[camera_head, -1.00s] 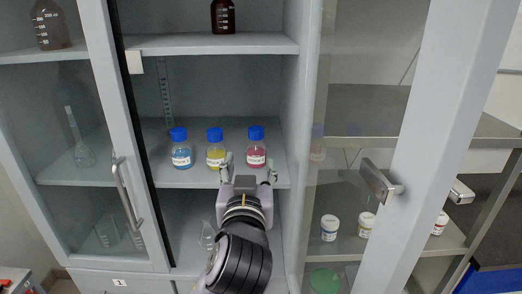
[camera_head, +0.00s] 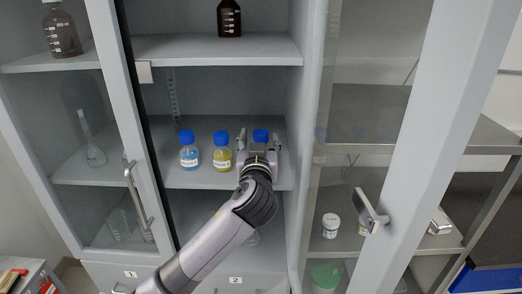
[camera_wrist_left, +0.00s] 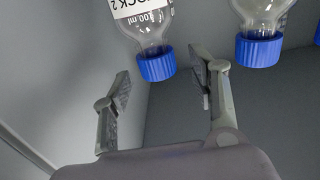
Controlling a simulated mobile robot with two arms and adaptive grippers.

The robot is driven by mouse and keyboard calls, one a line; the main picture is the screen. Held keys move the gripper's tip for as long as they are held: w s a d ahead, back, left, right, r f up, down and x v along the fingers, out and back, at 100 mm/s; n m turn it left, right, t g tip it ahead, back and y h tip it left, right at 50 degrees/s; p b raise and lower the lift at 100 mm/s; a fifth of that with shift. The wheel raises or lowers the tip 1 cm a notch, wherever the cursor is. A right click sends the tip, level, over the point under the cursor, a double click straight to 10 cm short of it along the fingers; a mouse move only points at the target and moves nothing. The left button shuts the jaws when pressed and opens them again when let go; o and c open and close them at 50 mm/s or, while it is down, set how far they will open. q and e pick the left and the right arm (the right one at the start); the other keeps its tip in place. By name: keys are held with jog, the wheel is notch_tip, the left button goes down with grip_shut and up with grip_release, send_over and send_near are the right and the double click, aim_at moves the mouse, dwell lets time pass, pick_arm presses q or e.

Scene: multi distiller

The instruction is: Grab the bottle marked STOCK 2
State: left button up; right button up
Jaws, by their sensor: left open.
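Three blue-capped bottles stand on the middle shelf: one with blue liquid (camera_head: 189,156), one with yellow (camera_head: 222,156), and the right one, whose blue cap (camera_head: 261,136) shows behind my left gripper (camera_head: 259,143). In the left wrist view, which is upside down, a bottle whose label ends in "OCK 2" (camera_wrist_left: 142,22) lies ahead, its blue cap between the open fingers in the picture. It appears to be the right bottle. Contact cannot be told, and its lower body is hidden in the head view. My right gripper is not in view.
The shelf board above (camera_head: 215,48) holds a brown bottle (camera_head: 229,18). The cabinet's right side wall (camera_head: 307,120) is close to my left gripper. A glass door with a handle (camera_head: 137,198) stands at left, another with a handle (camera_head: 371,211) at right.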

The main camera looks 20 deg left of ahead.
pick_arm(q)
jog(key=shift+p+x, duration=0.55)
jog(key=shift+x, duration=1.25)
jog(key=shift+d, duration=0.1)
jog(key=shift+c, duration=0.4)
grip_shut()
